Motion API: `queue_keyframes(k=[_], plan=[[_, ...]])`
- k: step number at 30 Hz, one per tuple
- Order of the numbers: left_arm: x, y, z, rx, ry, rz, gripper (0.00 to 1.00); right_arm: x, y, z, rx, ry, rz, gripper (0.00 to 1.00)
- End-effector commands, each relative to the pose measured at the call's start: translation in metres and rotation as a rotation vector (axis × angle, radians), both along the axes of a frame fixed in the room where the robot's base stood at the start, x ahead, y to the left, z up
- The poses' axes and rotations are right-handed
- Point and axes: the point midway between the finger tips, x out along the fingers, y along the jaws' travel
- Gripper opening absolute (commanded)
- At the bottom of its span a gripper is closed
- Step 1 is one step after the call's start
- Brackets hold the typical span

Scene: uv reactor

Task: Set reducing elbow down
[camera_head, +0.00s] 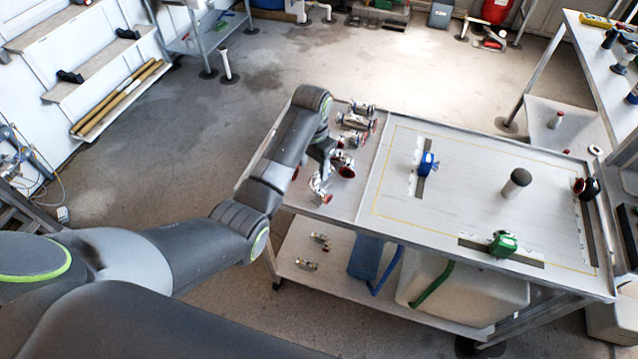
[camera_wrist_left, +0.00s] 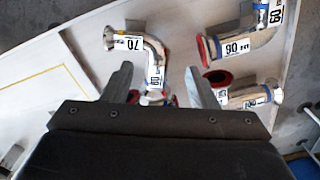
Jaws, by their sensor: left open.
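My left gripper (camera_head: 322,165) is over the left end of the grey table. In the left wrist view my left gripper (camera_wrist_left: 160,80) is open, its two fingers apart. A shiny metal elbow (camera_wrist_left: 152,52) labelled 70 lies on the table, its lower end between the fingers. The fingers do not visibly close on it. Two more elbows lie to its right: a larger one (camera_wrist_left: 245,42) with a red end, and another (camera_wrist_left: 245,97) beside the right finger. I cannot tell which is the reducing elbow. A metal elbow (camera_head: 320,188) shows just below the gripper in the head view.
More metal fittings (camera_head: 355,122) lie behind the gripper. A yellow-outlined area on the table (camera_head: 470,165) holds a blue item (camera_head: 428,163), a dark-topped cylinder (camera_head: 516,184) and a green item (camera_head: 502,244). A lower shelf (camera_head: 325,247) carries small fittings. A shelving table (camera_head: 600,60) stands at right.

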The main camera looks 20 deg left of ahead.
Motion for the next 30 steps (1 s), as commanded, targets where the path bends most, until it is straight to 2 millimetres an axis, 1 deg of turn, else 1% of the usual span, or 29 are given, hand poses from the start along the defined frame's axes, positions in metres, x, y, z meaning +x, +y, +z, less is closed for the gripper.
queue_keyframes(k=[1,3,10,18,21,24,30], plan=[[-0.001,0.0,-0.006,0.0,0.003,0.0,0.53,0.0,-0.001,0.002,-0.001,0.0,0.0,0.36],[-0.001,0.0,-0.012,0.0,0.003,0.0,0.53,0.0,-0.001,0.003,-0.001,0.0,0.0,0.36],[0.001,-0.002,-0.025,0.0,0.003,-0.001,0.53,0.0,-0.001,0.006,-0.001,0.0,0.0,0.36],[0.006,-0.006,-0.056,0.0,0.003,-0.001,0.53,0.0,-0.001,0.01,-0.001,0.0,0.0,0.36],[0.006,-0.006,-0.064,0.001,0.002,-0.001,0.53,0.0,-0.001,0.01,-0.001,0.0,0.0,0.36],[0.006,-0.006,-0.067,0.0,0.001,-0.001,0.53,0.0,-0.001,0.01,-0.001,0.0,0.0,0.36],[0.006,-0.006,-0.068,0.0,0.0,-0.001,0.53,0.0,0.0,0.01,-0.001,0.0,0.0,0.36]])
